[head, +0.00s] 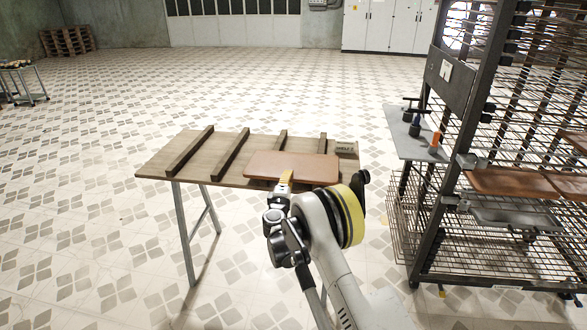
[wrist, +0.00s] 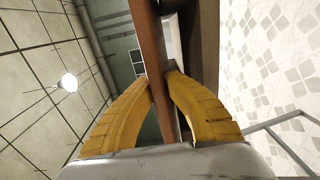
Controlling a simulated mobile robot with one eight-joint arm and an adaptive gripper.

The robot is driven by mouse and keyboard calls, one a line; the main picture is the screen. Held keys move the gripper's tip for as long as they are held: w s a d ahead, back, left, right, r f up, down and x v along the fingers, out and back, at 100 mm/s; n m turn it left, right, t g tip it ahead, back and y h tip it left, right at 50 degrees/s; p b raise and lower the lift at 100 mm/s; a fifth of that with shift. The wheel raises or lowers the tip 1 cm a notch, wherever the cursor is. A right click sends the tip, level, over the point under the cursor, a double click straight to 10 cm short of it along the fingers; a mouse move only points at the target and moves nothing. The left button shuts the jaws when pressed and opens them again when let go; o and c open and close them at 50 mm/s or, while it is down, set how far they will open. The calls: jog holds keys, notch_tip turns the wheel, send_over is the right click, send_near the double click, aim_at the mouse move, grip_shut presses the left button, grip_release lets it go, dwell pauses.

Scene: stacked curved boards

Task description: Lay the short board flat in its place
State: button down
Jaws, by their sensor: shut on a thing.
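The short board (head: 300,166) is a smooth reddish-brown slab, lying roughly level over the right part of a wooden table (head: 150,171). My gripper (head: 286,179) holds it by its near edge, left of the board's middle. In the wrist view the board (wrist: 150,35) shows edge-on between the two yellow fingers of my gripper (wrist: 158,80), which are shut on it. Dark strips (head: 232,151) lie across the table top, and the board covers part of the strips on the right. I cannot tell whether it touches them.
A dark wire rack (head: 450,160) stands at the right and holds more reddish-brown boards (head: 505,181). A grey side shelf (head: 405,140) on it carries small tools and an orange item (head: 435,141). The tiled floor left of the table is clear.

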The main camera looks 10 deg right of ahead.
jog(key=shift+r, duration=0.1)
jog(key=shift+r+p, duration=1.05)
jog(key=shift+r, duration=1.35)
